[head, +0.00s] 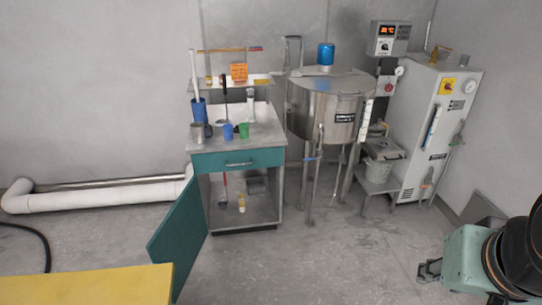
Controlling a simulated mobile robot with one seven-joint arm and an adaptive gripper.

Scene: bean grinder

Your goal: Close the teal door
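The teal door (178,239) hangs wide open on the left side of a grey cabinet (279,186). It swings out toward the front left, and the cabinet's inside shows. The teal drawer (220,160) above the opening is shut and has a metal handle. My gripper (424,271) is at the lower right, well to the right of the cabinet and far from the door. It is small in view, its fingers look apart, and nothing shows between them.
A steel tank (329,105) on legs is right of the cabinet. A yellow surface (90,287) fills the lower left, near the door's bottom. The floor between cabinet and gripper is clear.

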